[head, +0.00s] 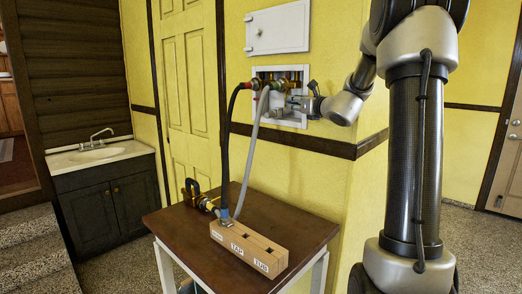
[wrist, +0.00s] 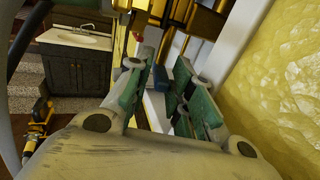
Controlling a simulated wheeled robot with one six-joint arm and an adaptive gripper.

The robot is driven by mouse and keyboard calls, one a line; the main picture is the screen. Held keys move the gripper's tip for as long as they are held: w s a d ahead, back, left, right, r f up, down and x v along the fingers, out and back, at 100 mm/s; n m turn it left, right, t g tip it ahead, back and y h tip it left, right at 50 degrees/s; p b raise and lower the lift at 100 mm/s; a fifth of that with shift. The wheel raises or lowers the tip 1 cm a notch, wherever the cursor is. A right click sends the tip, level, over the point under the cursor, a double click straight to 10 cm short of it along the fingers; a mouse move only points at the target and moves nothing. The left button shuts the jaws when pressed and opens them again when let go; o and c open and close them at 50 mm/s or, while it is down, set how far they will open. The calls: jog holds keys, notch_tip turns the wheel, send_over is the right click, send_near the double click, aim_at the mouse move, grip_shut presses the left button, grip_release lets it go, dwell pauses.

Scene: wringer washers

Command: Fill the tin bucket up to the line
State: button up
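My gripper (head: 301,103) is at the front of the white recessed wall box (head: 303,123), which holds brass valves (head: 293,77). In the wrist view my gripper (wrist: 158,88) has its two green-padded fingers apart. A small blue piece (wrist: 160,78) shows in the gap between them; I cannot tell whether it touches either finger. I cannot make out the tin bucket.
A sink cabinet (head: 107,205) and stone steps (head: 32,250) are at left. The yellow wall (wrist: 285,85) is close on my gripper's right.

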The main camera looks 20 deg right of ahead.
jog(key=s+m+h, duration=0.2)
jog(key=s+h, duration=0.1)
jog(key=s, duration=0.5)
jog(key=w+a+f+n+g+y, duration=0.1)
jog(key=a+f+n+g, duration=0.6)
jog(key=a+f+n, duration=1.5)
jog(key=w+n, duration=0.1)
jog(key=n, duration=0.6)
jog(key=shift+w+f+n+g+y, duration=0.15)
jog(key=shift+f+n+g+y, duration=0.15)
jog(key=shift+o, duration=0.2)
